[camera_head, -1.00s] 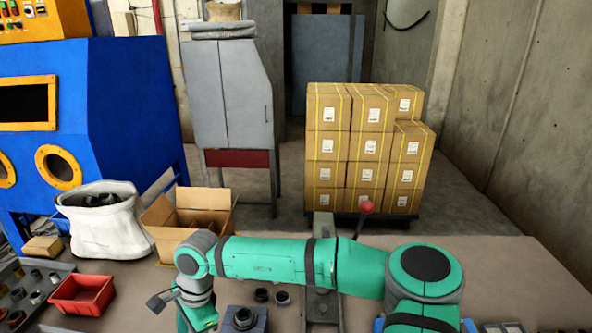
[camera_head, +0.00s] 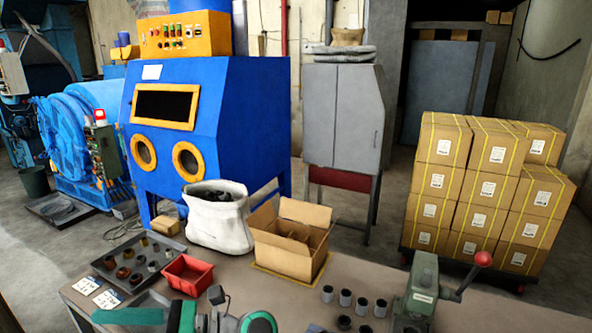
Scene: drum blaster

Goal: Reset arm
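Parts of my teal and grey arm show along the bottom edge, left of centre, in front of the workbench (camera_head: 400,300). A round teal joint, grey wrist parts and a flat teal piece reaching left are visible, cut off by the frame. I see no gripper fingertips, so whether my gripper is open or holds anything is hidden. A red bin (camera_head: 188,275) stands on the bench just behind the arm parts.
A parts tray (camera_head: 110,247), white sack (camera_head: 219,232) and open carton (camera_head: 282,262) stand near the bench's back. Several dark cups (camera_head: 345,298) lie left of a green lever press (camera_head: 420,290). Behind are a blue blasting cabinet (camera_head: 236,110), grey cabinet (camera_head: 333,110) and stacked boxes (camera_head: 437,180).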

